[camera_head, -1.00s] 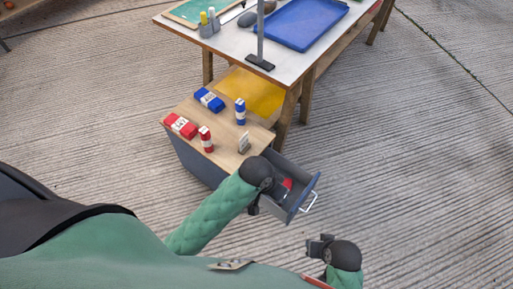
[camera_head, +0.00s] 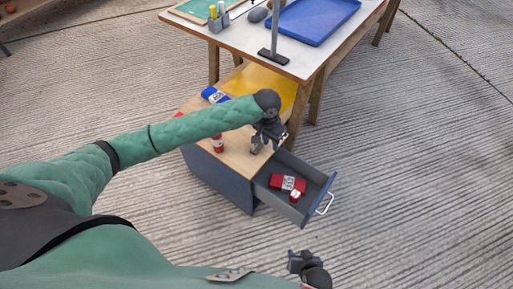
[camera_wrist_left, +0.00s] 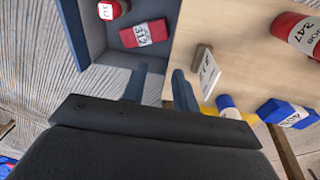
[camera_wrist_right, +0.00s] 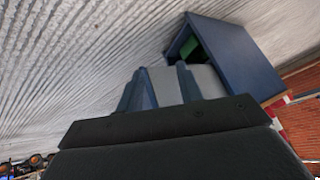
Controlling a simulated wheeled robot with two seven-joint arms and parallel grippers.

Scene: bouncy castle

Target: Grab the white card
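The white card (camera_wrist_left: 208,72) with dark print stands upright in a small wooden holder (camera_wrist_left: 197,60) on the cabinet's wooden top (camera_wrist_left: 240,40). In the left wrist view it is just right of my left fingers, apart from them. In the head view my left gripper (camera_head: 262,143) is over the cabinet top's right edge and hides most or all of the card. My left gripper's fingers are spread and empty in the left wrist view (camera_wrist_left: 160,88). My right gripper (camera_head: 301,262) is low and well away from the card; its fingers are apart in the right wrist view (camera_wrist_right: 163,88).
The open drawer (camera_head: 314,207) holds red boxes (camera_head: 288,184). A table (camera_head: 240,42) with a blue tray (camera_head: 318,20) stands behind.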

